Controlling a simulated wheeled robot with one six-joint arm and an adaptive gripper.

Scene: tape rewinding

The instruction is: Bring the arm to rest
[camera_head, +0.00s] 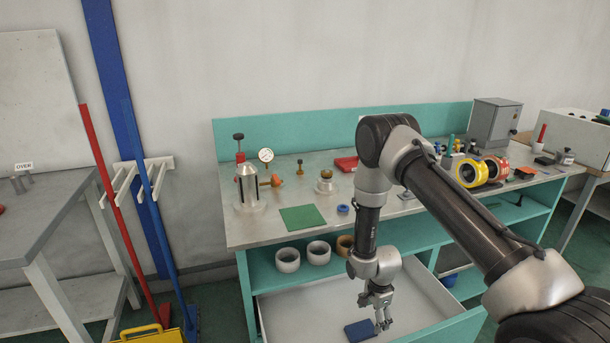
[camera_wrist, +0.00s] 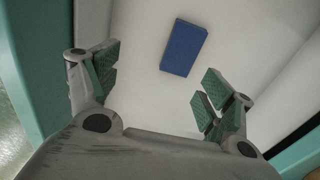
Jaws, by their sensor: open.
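My arm reaches in from the right in the head view and bends down over an open drawer (camera_head: 300,312). My gripper (camera_head: 381,322) hangs pointing down over the drawer. A small blue block (camera_head: 360,331) lies flat on the drawer's white floor just beside the fingers in that picture. In the wrist view my gripper (camera_wrist: 155,85) has its green-padded fingers wide apart with nothing between them. The blue block (camera_wrist: 184,47) lies beyond the fingertips there, apart from them.
The teal workbench (camera_head: 245,228) stands above the drawer, with a green mat (camera_head: 303,218), a metal cylinder (camera_head: 248,186), tape rolls (camera_head: 471,173) and a grey box (camera_head: 494,122) on top. White rolls (camera_head: 288,260) sit on the shelf. A red pole (camera_head: 115,205) and blue pole lean at left.

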